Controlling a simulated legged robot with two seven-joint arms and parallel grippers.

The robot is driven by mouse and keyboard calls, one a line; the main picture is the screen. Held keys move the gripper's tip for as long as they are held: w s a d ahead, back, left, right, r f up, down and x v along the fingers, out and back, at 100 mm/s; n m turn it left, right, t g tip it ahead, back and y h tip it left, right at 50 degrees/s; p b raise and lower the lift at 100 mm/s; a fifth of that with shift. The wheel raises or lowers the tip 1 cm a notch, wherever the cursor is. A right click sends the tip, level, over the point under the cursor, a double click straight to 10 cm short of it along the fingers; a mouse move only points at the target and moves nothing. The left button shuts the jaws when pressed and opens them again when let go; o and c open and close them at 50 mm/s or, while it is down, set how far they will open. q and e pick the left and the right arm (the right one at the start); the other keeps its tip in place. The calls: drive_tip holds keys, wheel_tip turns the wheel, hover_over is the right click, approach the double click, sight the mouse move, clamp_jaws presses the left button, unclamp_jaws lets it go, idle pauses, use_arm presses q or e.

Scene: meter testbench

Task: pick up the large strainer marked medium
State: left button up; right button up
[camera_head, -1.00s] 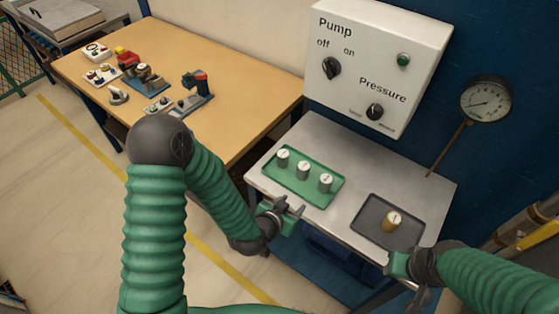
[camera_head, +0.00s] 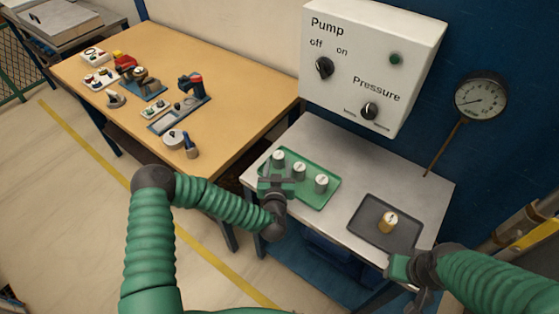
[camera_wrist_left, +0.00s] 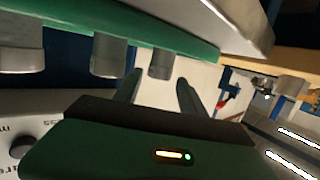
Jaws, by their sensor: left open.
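Three grey cylinders with white marked tops stand in a row on a green tray (camera_head: 325,202): left (camera_head: 279,158), middle (camera_head: 299,171) and right (camera_head: 321,184). A brass-coloured cylinder (camera_head: 388,223) stands on a dark tray (camera_head: 364,236). The markings are too small to read, so I cannot tell which is medium. My left gripper (camera_head: 277,177) is open and empty at the green tray's left end, close to the left cylinder. In the left wrist view, its fingers (camera_wrist_left: 158,88) point toward one grey cylinder (camera_wrist_left: 160,62). My right gripper (camera_head: 408,278) is at the bench's front right edge.
The grey metal bench (camera_head: 352,165) holds both trays. A white pump panel (camera_head: 370,65) with knobs and a pressure gauge (camera_head: 481,98) stand behind it. A wooden table (camera_head: 230,90) at left carries several tools and fittings. Bench surface between the trays is free.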

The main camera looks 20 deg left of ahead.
sight(278, 160)
use_arm(q)
drive_tip(key=x, duration=0.5)
drive_tip(key=shift+w+a+f, duration=0.1)
drive_tip(key=shift+w+a, duration=0.05)
drive_tip(key=shift+w, duration=0.05)
drive_tip(key=shift+s, duration=0.1)
drive_tip(key=c, duration=0.3)
clamp_jaws()
